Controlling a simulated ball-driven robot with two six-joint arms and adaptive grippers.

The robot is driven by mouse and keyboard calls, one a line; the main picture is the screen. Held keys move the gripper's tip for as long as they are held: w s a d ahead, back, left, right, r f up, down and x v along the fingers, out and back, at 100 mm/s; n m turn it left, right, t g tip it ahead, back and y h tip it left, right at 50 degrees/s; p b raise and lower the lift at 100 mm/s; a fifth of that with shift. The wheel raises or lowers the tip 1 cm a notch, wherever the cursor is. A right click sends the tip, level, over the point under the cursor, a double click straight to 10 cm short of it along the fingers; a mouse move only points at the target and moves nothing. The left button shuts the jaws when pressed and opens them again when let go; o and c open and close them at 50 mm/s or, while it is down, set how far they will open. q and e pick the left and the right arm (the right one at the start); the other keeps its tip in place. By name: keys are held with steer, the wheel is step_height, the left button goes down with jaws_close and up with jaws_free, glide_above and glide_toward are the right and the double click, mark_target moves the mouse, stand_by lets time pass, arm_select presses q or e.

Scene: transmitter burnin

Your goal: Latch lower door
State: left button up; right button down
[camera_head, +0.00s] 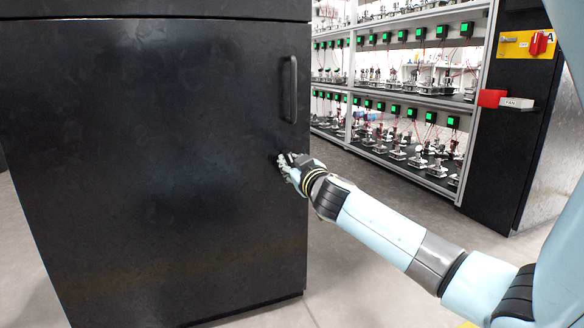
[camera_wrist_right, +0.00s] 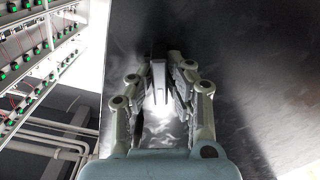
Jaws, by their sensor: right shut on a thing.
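The black lower door (camera_head: 150,170) fills the left of the head view and looks flush with its cabinet. Its vertical bar handle (camera_head: 293,90) is near the door's right edge. My right gripper (camera_head: 283,160) is at the door's right edge, below the handle. In the right wrist view my right gripper (camera_wrist_right: 160,90) is shut on a small grey latch piece (camera_wrist_right: 159,72) against the dark door face (camera_wrist_right: 245,60). The fingers hide much of the latch, and I cannot tell its turn. My left gripper is not in view.
Shelves (camera_head: 390,98) with green-lit units stand behind on the right. A dark cabinet (camera_head: 505,150) with a red switch (camera_head: 538,43) and a red-and-white FAN tag (camera_head: 492,98) is at the far right. The grey floor (camera_head: 360,290) before the door is clear.

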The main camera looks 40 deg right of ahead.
steer(key=shift+f, duration=0.15)
steer(key=shift+f+m+b, duration=0.1)
steer(key=shift+m+b, duration=0.3)
steer(key=shift+m, duration=2.1)
steer(key=c, duration=0.7)
jaws_free()
steer(key=shift+r, duration=0.2)
steer(key=shift+s, duration=0.1)
